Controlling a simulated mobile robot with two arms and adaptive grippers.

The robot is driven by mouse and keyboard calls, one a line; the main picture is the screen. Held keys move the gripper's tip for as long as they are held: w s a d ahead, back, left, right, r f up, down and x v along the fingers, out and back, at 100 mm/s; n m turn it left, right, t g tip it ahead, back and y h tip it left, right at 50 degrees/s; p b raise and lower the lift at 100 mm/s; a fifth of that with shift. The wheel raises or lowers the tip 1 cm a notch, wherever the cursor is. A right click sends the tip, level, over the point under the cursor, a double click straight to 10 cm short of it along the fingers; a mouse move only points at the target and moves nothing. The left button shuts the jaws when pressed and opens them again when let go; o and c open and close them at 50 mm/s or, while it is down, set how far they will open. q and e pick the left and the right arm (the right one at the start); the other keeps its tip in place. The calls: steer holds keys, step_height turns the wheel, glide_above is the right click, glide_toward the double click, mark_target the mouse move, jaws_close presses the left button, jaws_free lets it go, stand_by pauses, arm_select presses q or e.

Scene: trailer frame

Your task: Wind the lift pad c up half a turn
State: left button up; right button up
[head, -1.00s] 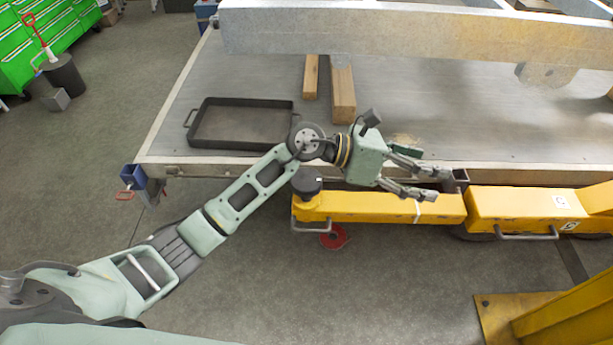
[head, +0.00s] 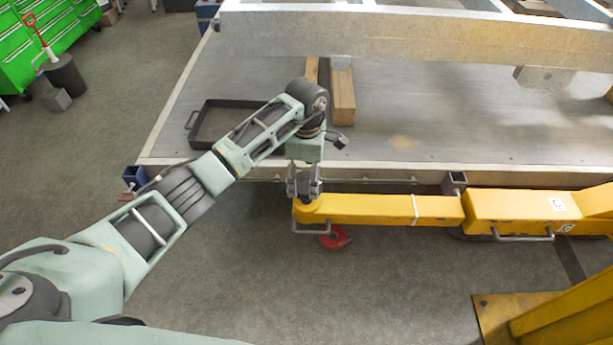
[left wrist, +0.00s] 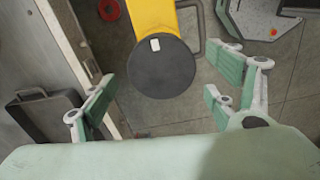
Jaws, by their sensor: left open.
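The lift pad is a round black disc (left wrist: 162,68) with a small white mark near its rim, in the left wrist view. It tops the free end of a yellow lift arm (head: 380,208). In the head view the pad is mostly hidden by my left gripper (head: 304,192), which points down over that arm end. In the left wrist view the gripper's open fingers (left wrist: 157,100) stand on either side, apart from the disc, with the disc between and beyond them. My right gripper is not in view.
The grey trailer deck edge (head: 400,174) runs close behind the arm. A black tray (head: 203,121) and wooden blocks (head: 343,98) lie on the deck. A metal handle (head: 311,228) and a red disc (head: 335,238) are at the yellow arm's end. Open floor lies in front.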

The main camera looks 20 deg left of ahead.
arm_select(q)
steer(key=shift+f, duration=1.25)
steer(key=c, duration=1.1)
